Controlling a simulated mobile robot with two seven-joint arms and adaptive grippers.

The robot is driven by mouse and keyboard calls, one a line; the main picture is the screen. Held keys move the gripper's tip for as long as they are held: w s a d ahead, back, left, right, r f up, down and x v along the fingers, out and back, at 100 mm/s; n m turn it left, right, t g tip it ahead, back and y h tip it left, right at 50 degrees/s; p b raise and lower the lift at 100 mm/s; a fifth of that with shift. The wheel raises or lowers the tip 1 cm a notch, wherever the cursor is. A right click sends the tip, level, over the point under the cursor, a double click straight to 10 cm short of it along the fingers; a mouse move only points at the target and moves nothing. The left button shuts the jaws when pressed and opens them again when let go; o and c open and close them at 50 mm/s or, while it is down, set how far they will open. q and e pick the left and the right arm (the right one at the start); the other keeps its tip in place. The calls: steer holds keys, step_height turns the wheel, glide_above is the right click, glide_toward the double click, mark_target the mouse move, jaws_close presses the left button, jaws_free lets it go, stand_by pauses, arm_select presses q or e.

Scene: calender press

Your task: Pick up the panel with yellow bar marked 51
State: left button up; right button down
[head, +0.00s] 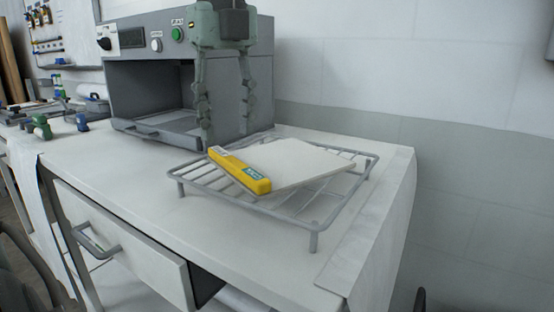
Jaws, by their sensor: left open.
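The panel (306,163) is a flat white board lying on a grey wire rack (315,222) on the white table. A yellow bar (240,170) runs along its near left edge and carries a small blue and white label; the number is too small to read. My left gripper (227,137) hangs from above, fingers pointing down, between the press and the rack. It is open and empty, behind the yellow bar in the picture. I cannot tell whether its tips clear the rack's far left edge. My right gripper is not in view.
The grey press (150,88) with an open front and a green button stands behind the rack. A drawer (122,243) with a grey handle is under the table top. Clamps and tools lie at the far left. The table is clear in front of the rack.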

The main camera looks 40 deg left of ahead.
mark_target(234, 161)
arm_select(q)
steer(key=f, duration=0.5)
steer(key=shift+w+d+f, duration=0.25)
steer(key=shift+d+f, duration=0.05)
jaws_close()
